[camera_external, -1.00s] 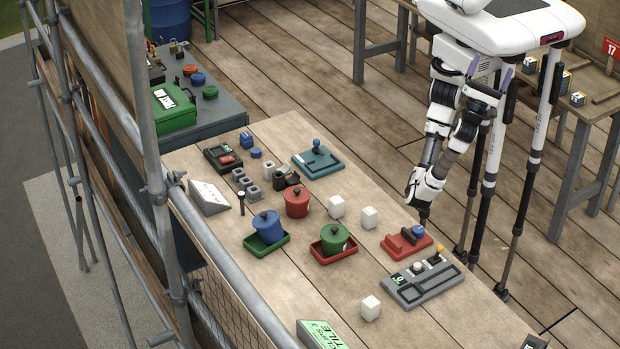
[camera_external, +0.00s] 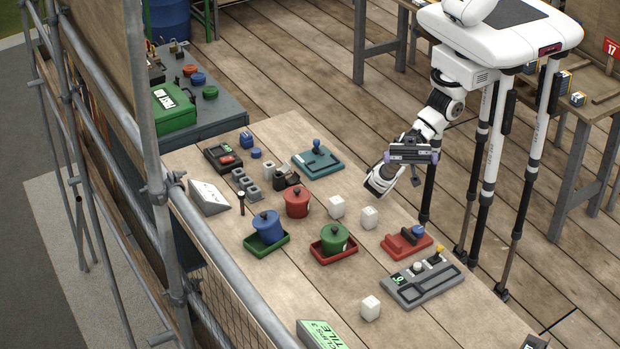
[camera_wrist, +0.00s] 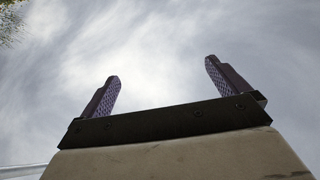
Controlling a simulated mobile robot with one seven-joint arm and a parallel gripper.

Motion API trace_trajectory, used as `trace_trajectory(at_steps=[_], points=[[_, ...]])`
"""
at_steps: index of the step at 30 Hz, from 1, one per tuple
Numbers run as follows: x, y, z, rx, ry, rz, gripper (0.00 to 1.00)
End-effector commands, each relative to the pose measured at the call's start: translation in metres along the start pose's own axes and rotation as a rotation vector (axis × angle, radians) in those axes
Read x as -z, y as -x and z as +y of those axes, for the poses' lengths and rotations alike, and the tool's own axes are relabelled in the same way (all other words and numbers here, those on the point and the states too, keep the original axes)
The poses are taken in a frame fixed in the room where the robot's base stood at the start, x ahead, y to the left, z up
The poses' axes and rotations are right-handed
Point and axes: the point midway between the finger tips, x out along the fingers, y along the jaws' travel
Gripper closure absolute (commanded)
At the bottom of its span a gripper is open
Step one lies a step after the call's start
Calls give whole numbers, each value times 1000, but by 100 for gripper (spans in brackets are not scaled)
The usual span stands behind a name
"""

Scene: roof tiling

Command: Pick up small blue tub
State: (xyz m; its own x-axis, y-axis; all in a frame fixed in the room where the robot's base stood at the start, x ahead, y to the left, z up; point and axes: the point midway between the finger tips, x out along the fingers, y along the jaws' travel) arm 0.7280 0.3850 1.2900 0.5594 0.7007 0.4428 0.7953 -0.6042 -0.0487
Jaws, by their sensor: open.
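A small blue tub (camera_external: 246,140) stands near the far left end of the wooden table, with a low blue round piece (camera_external: 256,153) beside it. A larger blue lidded pot (camera_external: 267,226) stands on a green tray, so more than one blue container is in view. My gripper (camera_external: 411,153) is raised beyond the table's right edge, well away from all of them. In the wrist view its two fingers (camera_wrist: 165,86) are spread apart with only cloudy sky between them. No tub shows in the wrist view.
A red pot (camera_external: 297,203), a green pot (camera_external: 334,237) on a red tray, several white cubes (camera_external: 369,218) and a grey device (camera_external: 423,282) occupy the table. Scaffold poles (camera_external: 155,180) run along its left side. A side bench (camera_external: 222,115) holds more small tubs.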

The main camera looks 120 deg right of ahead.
Motion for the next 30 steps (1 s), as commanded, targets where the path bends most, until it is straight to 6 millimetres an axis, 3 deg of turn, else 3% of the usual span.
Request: trace_trajectory(at_steps=[1, 5, 9, 13, 15, 18, 21, 26, 30], points=[[-30, 1, 44, -89, -16, -114, 0], [-91, 23, 150, -332, -99, -416, 0], [-137, 86, 252, -614, -215, -716, 0], [-156, 165, 321, -872, -340, -960, 0], [-158, 205, 345, -990, -404, -1066, 0], [-154, 251, 365, -1119, -479, -1181, 0], [-148, 279, 373, -1196, -528, -1251, 0], [-152, 294, 379, -1235, -554, -1291, 0], [-176, 299, 388, -1234, -555, -1293, 0]])
